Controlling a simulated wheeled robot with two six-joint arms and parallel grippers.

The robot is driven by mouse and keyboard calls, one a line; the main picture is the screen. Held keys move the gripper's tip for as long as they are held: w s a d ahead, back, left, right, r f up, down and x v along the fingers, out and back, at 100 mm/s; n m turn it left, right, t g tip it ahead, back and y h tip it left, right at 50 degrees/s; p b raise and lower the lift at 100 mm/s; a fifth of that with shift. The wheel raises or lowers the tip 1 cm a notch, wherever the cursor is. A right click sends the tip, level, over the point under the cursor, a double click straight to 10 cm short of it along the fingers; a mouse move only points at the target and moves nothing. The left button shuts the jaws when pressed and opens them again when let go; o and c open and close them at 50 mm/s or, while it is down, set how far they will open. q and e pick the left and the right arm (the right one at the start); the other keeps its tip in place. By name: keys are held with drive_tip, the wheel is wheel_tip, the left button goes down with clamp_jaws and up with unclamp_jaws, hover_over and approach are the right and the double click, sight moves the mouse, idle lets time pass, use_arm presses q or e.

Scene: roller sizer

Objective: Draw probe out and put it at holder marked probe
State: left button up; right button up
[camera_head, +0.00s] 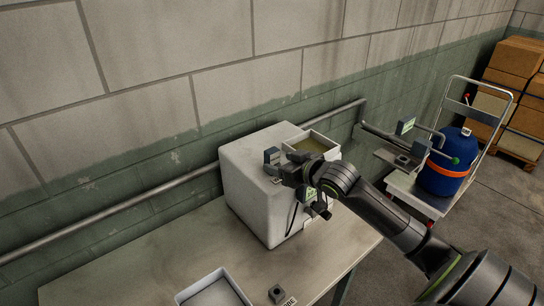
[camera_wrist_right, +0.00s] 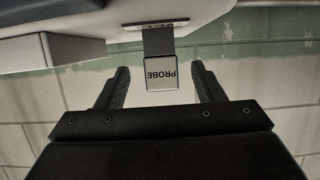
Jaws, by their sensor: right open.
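The probe's light block, marked PROBE (camera_wrist_right: 163,74), stands on a dark stem against the white machine body in the right wrist view, where the picture is upside down. In the head view, a small grey block (camera_head: 271,155) that looks like the probe's handle shows at the top of the white machine (camera_head: 255,185). My right gripper (camera_head: 284,168) is beside it. In the wrist view its two fingers (camera_wrist_right: 162,85) are apart on either side of the block, with gaps on both sides. A small dark holder (camera_head: 277,293) with a partly cut-off label ending in "OBE" sits at the table's front. My left gripper is not in view.
An open tray (camera_head: 312,144) sits at the machine's top right. A white tray (camera_head: 214,290) stands at the table's front. Right of the table are a cart with a blue drum (camera_head: 447,172) and stacked cartons (camera_head: 516,60). The table's left part (camera_head: 130,275) is clear.

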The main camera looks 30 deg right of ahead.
sight(275, 159)
drive_tip(key=shift+w+a+f, duration=0.1)
drive_tip(key=shift+w+f, duration=0.1)
drive_tip(key=shift+w, duration=0.4)
drive_tip(key=shift+w+p, duration=0.4)
drive_tip(key=shift+w, duration=0.05)
drive_tip(key=p+x, duration=0.1)
drive_tip(key=x, duration=0.2)
drive_tip(key=shift+w+r, duration=0.1)
drive_tip(key=shift+r, duration=0.05)
drive_tip(key=shift+w+a+f, duration=0.1)
drive_tip(key=shift+w+f, duration=0.2)
drive_tip(key=shift+w, duration=0.25)
drive_tip(key=c, duration=1.1)
wheel_tip(275, 159, up, 10)
drive_tip(key=shift+r+b, duration=0.1)
drive_tip(key=shift+b, duration=0.9)
drive_tip(key=shift+c, duration=0.2)
